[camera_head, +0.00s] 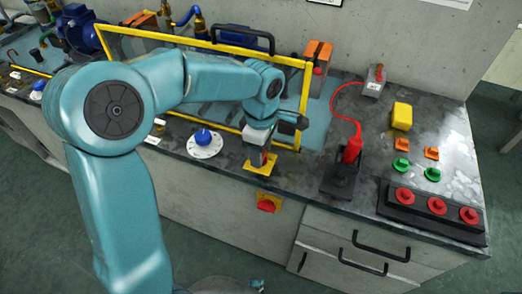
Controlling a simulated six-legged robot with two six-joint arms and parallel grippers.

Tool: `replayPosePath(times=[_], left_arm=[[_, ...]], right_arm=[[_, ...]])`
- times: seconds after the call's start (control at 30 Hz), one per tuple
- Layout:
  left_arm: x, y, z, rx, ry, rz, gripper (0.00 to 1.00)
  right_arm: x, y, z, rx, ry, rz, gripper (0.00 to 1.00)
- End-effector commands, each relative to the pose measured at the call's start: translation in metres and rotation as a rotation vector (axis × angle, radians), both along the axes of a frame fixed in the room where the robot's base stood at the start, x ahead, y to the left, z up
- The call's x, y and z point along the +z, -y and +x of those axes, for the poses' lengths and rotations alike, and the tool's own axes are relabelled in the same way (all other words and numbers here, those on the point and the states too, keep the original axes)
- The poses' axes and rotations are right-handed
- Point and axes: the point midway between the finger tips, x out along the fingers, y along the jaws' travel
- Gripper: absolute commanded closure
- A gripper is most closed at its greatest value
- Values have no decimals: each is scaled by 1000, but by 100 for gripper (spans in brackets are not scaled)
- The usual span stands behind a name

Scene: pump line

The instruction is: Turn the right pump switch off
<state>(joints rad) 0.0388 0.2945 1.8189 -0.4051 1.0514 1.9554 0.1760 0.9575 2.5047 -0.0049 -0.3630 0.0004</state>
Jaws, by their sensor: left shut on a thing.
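My left arm comes in from the left, and my left gripper (261,151) points down at the front edge of the worktop. It is shut on the red handle of a switch on a yellow base plate (261,170). The gripper hides most of the handle, so its turn angle cannot be told. A second red switch on a yellow plate (268,204) is on the cabinet front just below, apart from the gripper. My right gripper is not in view.
A blue knob on a white dial (204,142) sits left of the gripper. A yellow-framed guard (298,100) stands behind. To the right are a red tool in a dark holder (351,151), green and orange buttons, and a panel with red knobs (437,211).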

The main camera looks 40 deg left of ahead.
Motion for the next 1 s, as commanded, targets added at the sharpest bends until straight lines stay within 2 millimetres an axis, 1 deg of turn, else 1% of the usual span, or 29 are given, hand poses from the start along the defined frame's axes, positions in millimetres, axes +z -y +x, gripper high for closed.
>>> replayPosePath(times=[0.2,0.6,0.63,0.67,0.7,1.0], left_arm=[[1,-1,1,33,2,4,79],[1,-1,1,39,2,3,79],[1,-1,1,39,2,3,39],[1,-1,1,38,2,3,29],[1,-1,0,38,3,2,23],[2,0,0,36,2,1,23]], right_arm=[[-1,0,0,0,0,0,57],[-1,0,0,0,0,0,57],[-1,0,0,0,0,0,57],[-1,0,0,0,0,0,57],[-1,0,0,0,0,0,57],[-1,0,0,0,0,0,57]])
